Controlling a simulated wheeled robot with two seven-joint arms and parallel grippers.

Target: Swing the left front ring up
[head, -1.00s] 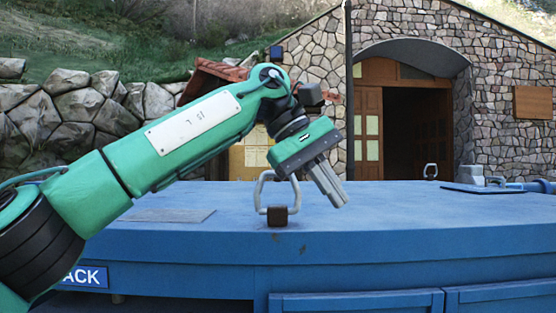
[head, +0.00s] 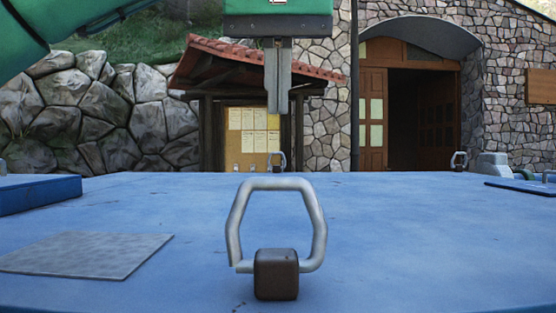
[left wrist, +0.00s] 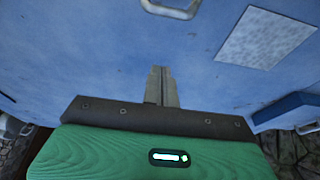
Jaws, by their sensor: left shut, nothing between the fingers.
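A grey steel ring (head: 322,215) stands upright on a dark brown block (head: 276,275) near the front of the blue top (head: 420,240), at the middle of the head view. Part of a ring (left wrist: 172,10) also shows at the top edge of the left wrist view. My left gripper (head: 278,112) points straight down above and beyond the front ring in the head view. Its fingers are together and empty, and it is apart from the ring. In the left wrist view the shut fingers (left wrist: 162,72) hang over bare blue surface. My right gripper is not in view.
A flat grey plate (head: 88,254) lies left of the ring, with a blue box (head: 38,193) behind it. The blue top around the front ring is mostly clear.

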